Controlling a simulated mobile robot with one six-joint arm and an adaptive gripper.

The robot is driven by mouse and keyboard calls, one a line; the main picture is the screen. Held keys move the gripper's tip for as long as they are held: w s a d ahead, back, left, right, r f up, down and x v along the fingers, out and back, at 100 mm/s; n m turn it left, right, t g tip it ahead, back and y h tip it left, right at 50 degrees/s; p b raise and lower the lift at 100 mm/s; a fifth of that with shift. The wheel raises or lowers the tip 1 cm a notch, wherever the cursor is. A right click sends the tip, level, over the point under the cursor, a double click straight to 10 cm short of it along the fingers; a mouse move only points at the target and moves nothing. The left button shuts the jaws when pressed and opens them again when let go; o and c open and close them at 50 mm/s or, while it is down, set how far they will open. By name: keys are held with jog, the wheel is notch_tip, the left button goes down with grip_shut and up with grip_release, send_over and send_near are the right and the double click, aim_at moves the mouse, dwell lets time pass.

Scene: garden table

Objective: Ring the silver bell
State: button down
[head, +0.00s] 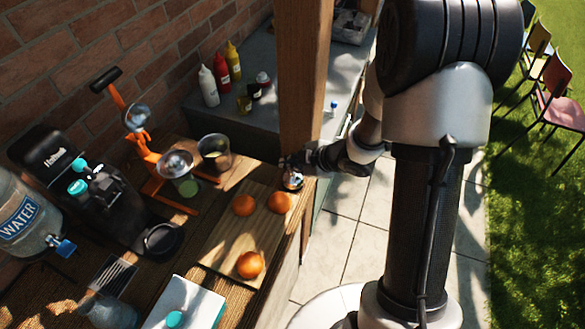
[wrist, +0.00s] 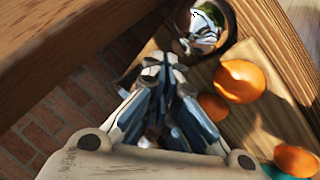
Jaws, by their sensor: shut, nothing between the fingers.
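The silver bell (head: 292,182) stands near the right edge of the wooden table, just past the cutting board's upper right corner. In the wrist view the bell (wrist: 208,22) is a shiny dome at the top, just beyond my fingertips. My gripper (head: 288,164) is shut and empty, reaching in from the right with its tips close above the bell. In the wrist view my gripper (wrist: 168,62) points towards the bell. I cannot tell whether the tips touch it, and they partly cover it in the head view.
A cutting board (head: 222,246) with oranges (head: 250,264) lies beside the bell. A glass (head: 214,152) and an orange juicer (head: 146,160) stand to the left. A wooden post (head: 301,70) rises close behind my gripper. Bottles (head: 208,86) stand on the grey counter.

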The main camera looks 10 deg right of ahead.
aim_at(292, 173)
notch_tip(292, 173, up, 6)
jog(key=p, duration=0.6)
dwell(0.7)
jog(key=s+d+r+m+h+b, duration=0.45)
jog(key=d+r+m+h, duration=0.35)
jog(key=r, duration=0.4)
jog(key=s+a+m+g+y+b, duration=0.1)
jog(key=s+a+m, duration=0.2)
jog(key=s, duration=0.8)
jog(key=s+a+r+m+g+y+b, duration=0.1)
jog(key=s+a+m, duration=0.3)
jog(key=s, duration=0.7)
jog(key=shift+s+a+r+m+g+y+b, duration=0.2)
jog(key=shift+r+m+g+y+b, duration=0.1)
jog(key=shift+m+b, duration=0.35)
